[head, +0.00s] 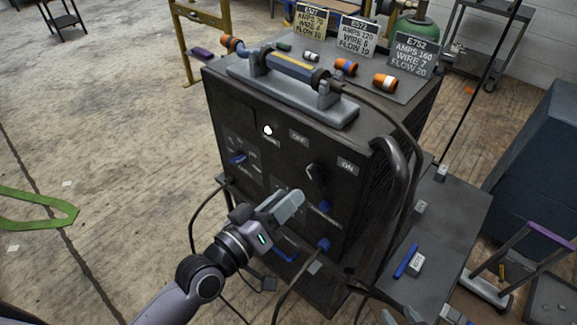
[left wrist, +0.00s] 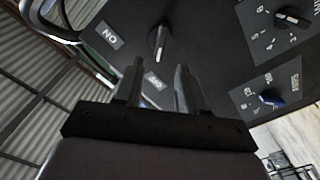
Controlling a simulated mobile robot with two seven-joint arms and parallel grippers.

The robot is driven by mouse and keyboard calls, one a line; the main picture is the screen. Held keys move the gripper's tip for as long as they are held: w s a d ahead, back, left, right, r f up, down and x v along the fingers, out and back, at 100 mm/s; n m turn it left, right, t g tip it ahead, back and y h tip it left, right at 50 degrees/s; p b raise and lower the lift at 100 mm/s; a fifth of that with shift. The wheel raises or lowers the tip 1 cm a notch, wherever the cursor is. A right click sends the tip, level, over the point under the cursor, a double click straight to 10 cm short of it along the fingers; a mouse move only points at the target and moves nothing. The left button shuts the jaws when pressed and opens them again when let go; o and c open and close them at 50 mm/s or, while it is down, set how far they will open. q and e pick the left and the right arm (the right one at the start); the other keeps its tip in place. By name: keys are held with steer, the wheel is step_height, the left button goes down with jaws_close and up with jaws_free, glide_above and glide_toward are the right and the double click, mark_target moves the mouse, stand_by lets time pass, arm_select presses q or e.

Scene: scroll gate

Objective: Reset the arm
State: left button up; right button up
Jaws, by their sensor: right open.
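The dark welding machine (head: 255,150) stands in the middle of the head view. Its front panel has a white lit spot, OFF and ON labels, a black switch knob (head: 316,173) and a blue knob (head: 238,158) at left. My left gripper (head: 290,205) is in front of the panel, below the switch knob. In the left wrist view its two fingers (left wrist: 158,85) are apart with nothing between them. The switch knob (left wrist: 158,42) shows beyond the fingertips, apart from them. My right gripper (head: 420,316) barely shows at the bottom edge; its fingertips are apart.
A grey handle bar and black cables are on the machine's right side. Signs, orange-ended parts and a green cylinder (head: 413,30) are on or behind its top. A side table (head: 450,215) holds a blue marker. The floor at left is mostly clear.

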arm_select(q)
steer(key=s+a+f+m+g+y+p, duration=0.1)
steer(key=s+a+f+m+g+y, duration=0.2)
steer(key=s+a+f+y, duration=0.5)
steer(key=s+a+f+g, duration=0.1)
steer(key=s+a+f, duration=0.5)
steer(key=a+f, duration=0.1)
steer(key=shift+a+f, duration=0.4)
steer(key=shift+f, duration=0.5)
